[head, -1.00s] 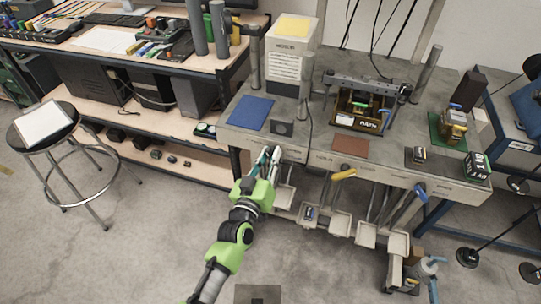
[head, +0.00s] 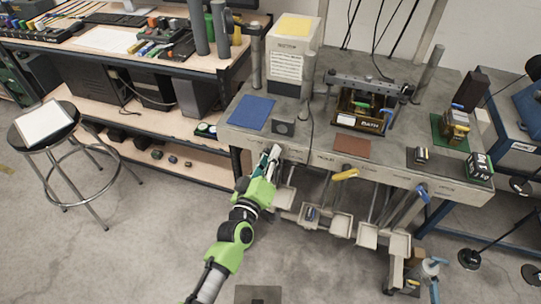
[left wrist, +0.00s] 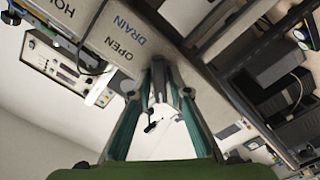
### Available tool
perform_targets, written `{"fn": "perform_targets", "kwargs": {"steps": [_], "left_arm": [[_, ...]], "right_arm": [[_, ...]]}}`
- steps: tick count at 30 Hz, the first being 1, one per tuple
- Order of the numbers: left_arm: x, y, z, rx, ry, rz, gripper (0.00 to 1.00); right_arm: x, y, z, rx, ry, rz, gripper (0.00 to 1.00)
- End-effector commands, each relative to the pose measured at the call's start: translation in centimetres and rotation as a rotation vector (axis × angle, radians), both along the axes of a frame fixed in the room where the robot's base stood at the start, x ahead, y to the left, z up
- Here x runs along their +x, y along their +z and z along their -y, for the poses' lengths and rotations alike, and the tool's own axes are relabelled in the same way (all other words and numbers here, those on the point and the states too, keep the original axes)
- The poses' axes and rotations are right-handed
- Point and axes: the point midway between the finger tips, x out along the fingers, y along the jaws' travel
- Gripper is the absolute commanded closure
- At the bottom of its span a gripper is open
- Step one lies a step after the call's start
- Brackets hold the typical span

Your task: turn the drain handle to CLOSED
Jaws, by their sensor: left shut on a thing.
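My left gripper (head: 275,150) is at the front edge of the grey bench, near its left end. In the left wrist view its fingers (left wrist: 168,72) come together beside the blue DRAIN label (left wrist: 130,30) and the black OPEN label (left wrist: 118,50). The gripper is shut on the drain handle, which the fingers mostly hide, so its exact angle is hard to tell. No CLOSED label can be read. My right gripper is not in view.
Along the same bench front are a yellow handle (head: 345,174) and a blue handle (head: 421,193), with several grey trays below. A blue mat (head: 251,112) lies on the bench top (head: 310,142). A stool (head: 45,128) stands at the left.

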Motion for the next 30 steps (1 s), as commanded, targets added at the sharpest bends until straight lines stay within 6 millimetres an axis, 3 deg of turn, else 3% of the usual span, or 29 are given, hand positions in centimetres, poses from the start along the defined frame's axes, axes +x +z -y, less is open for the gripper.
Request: {"fn": "perform_targets", "kwargs": {"steps": [7,8,9,22,30], "left_arm": [[0.0,0.1,0.0,-0.001,0.001,0.001,1.0],[0.0,0.1,0.0,-0.001,0.001,0.001,0.77],[0.0,0.1,0.0,-0.001,0.001,0.001,0.72],[-0.7,-0.1,-0.2,0.0,0.001,-0.001,0.72],[-5.3,-0.2,-1.7,0.001,0.0,-0.003,0.72]], "right_arm": [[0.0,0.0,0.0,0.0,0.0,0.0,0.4],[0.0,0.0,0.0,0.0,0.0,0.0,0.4],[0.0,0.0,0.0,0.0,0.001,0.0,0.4],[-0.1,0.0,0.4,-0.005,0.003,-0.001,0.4],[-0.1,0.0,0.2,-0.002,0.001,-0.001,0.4]]}}
